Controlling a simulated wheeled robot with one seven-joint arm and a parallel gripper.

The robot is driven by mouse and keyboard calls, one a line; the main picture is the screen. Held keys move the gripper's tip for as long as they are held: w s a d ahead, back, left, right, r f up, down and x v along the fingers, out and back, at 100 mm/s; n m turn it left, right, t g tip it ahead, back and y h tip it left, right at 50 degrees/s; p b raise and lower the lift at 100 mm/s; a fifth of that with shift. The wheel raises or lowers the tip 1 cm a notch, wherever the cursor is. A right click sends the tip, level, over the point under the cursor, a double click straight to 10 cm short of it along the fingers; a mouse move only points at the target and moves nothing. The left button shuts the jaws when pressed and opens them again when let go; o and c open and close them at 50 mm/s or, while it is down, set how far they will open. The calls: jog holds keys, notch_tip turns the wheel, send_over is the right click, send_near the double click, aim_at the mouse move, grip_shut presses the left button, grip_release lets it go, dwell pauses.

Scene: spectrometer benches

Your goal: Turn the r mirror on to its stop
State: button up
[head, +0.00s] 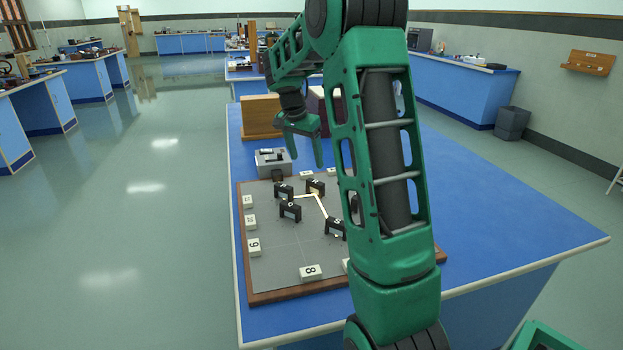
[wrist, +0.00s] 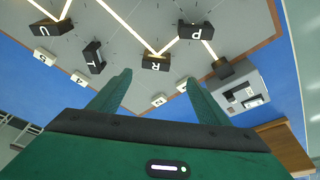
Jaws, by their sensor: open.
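The r mirror (wrist: 157,62) is a small dark block marked R on the grey board, in the upper middle of the wrist view. A bright beam reaches it from the P mirror (wrist: 195,33) and leaves toward the upper left. In the head view the r mirror (head: 315,187) appears to be the block at the beam's bend; its letter is too small to read. My gripper (head: 303,142) is open and empty above the board's far side, apart from the mirror. In the wrist view its fingers (wrist: 155,90) are spread, with R beyond the gap.
The T mirror (wrist: 94,57) and U mirror (wrist: 43,28) stand nearby. Other mirrors (head: 290,210) (head: 336,228) are on the board (head: 265,275), with number tags (head: 310,272) along its edges. A grey box (head: 272,161) and a wooden block (head: 262,116) stand behind. My arm hides the board's right part.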

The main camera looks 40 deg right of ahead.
aim_at(315, 182)
jog(key=shift+h, duration=0.6)
jog(key=x, duration=1)
jog(key=shift+s+a+f, duration=0.2)
jog(key=shift+s+f, duration=0.05)
jog(key=shift+s, duration=0.05)
jog(key=shift+c, duration=0.3)
jog(key=c, duration=0.9)
jog(key=shift+c, duration=0.2)
